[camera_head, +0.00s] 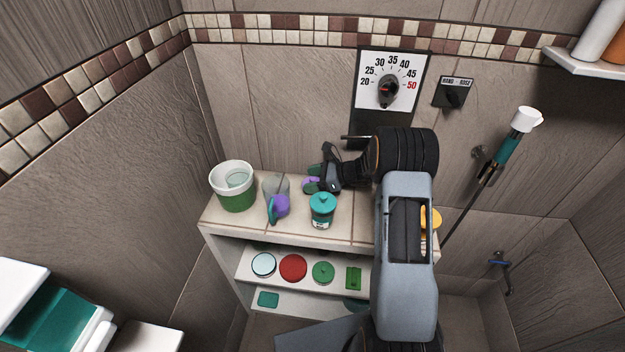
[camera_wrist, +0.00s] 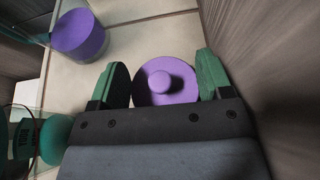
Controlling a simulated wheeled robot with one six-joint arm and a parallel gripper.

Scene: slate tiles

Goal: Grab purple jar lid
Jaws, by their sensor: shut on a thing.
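In the head view the lid (camera_head: 309,186) shows as a small purple patch on the tiled shelf top, partly hidden by my gripper (camera_head: 314,178). I cannot tell whether the lid is lifted off the surface.
A white and green bucket (camera_head: 233,188) stands left. The wall is close behind. Lower shelves hold a red disc (camera_head: 293,268) and other items.

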